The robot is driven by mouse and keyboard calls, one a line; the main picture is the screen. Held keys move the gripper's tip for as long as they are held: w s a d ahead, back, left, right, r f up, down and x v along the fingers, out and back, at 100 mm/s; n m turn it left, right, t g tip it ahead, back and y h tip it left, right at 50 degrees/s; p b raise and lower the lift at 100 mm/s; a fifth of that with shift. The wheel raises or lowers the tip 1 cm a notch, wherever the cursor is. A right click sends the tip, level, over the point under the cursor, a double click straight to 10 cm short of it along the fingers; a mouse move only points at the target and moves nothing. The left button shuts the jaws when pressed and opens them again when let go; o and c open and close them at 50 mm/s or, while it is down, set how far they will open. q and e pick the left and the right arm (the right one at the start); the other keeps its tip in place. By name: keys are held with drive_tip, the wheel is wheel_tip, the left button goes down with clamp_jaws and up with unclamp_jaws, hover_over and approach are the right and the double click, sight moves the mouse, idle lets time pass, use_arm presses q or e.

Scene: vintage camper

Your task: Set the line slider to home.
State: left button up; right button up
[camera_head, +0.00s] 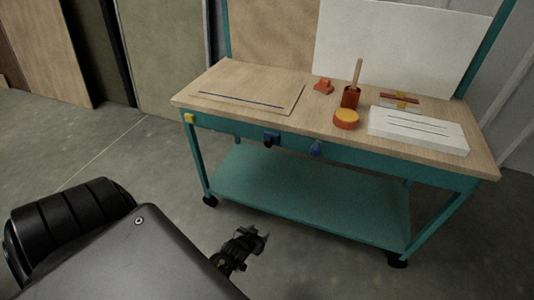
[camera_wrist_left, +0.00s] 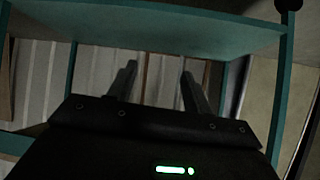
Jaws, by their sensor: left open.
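No part is clearly marked as the line slider. Slots run along a white box (camera_head: 418,131) at the right of the workbench top, and a dark line crosses a thin wooden board (camera_head: 245,91) at the left. I cannot tell which is the slider. My left gripper (camera_head: 246,246) is low in front of the bench, apart from all of these. Its two fingers (camera_wrist_left: 158,82) stand apart and empty in the left wrist view. My right gripper is not in view.
The teal workbench (camera_head: 335,157) has a lower shelf (camera_head: 310,192), also in the left wrist view (camera_wrist_left: 160,29), and casters. Floor is open at left.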

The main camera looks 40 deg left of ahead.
use_arm(q)
drive_tip(key=w+a+r+n+t+y+b, duration=0.1)
drive_tip(key=w+a+r+t, duration=0.15)
drive_tip(key=r, duration=0.45)
drive_tip(key=w+a+r+n+t+y+b, duration=0.1)
drive_tip(key=w+r+b, duration=0.1)
drive_tip(key=w+r, duration=0.35)
drive_tip(key=n+t+y+b, duration=0.1)
drive_tip(key=n+t+b, duration=0.1)
drive_tip(key=t, duration=0.1)
approach(268, 145)
drive_tip(key=x, duration=0.7)
drive_tip(key=shift+w+a+f, duration=0.1)
drive_tip(key=shift+w+f, duration=0.05)
drive_tip(key=shift+w, duration=0.1)
drive_tip(key=shift+x, duration=0.75)
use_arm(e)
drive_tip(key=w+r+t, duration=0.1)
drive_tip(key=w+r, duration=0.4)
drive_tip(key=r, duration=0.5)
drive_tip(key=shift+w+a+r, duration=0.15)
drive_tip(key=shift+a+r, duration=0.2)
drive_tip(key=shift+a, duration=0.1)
use_arm(q)
clamp_jaws()
